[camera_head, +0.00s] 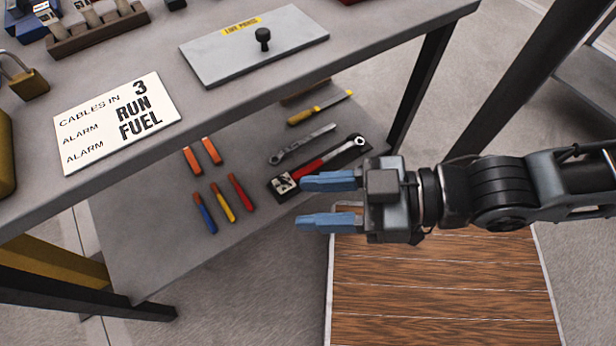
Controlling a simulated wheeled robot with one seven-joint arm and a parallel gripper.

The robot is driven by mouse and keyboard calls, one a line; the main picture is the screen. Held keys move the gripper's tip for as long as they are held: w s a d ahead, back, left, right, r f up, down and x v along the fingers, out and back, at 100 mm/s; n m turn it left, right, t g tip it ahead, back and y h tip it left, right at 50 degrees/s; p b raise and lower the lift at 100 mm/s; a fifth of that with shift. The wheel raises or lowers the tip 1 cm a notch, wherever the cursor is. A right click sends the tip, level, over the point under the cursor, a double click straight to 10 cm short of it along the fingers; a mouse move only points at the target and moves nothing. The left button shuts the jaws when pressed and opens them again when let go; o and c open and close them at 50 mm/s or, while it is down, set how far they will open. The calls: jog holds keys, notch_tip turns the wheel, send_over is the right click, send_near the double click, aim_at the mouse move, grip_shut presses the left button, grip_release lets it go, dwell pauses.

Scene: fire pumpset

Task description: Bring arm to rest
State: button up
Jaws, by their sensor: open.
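My gripper (300,202) has two blue fingers that are spread apart, with nothing between them. It points left, and my arm reaches in from the right edge. In the picture the fingers lie just below the red-handled tool on the lower shelf and above the edge of the wooden-topped surface. I cannot tell their exact height.
A grey workbench (215,105) holds a sign (117,122), a padlock (30,82) and a grey plate with a black knob (262,40). Its lower shelf (150,245) carries a wrench (303,143), a red-handled tool (320,165) and several screwdrivers. A wooden-topped surface (440,285) lies below my arm.

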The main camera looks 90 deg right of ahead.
notch_tip(320, 180, up, 15)
jog(key=p, duration=1.5)
jog(key=shift+r, duration=0.1)
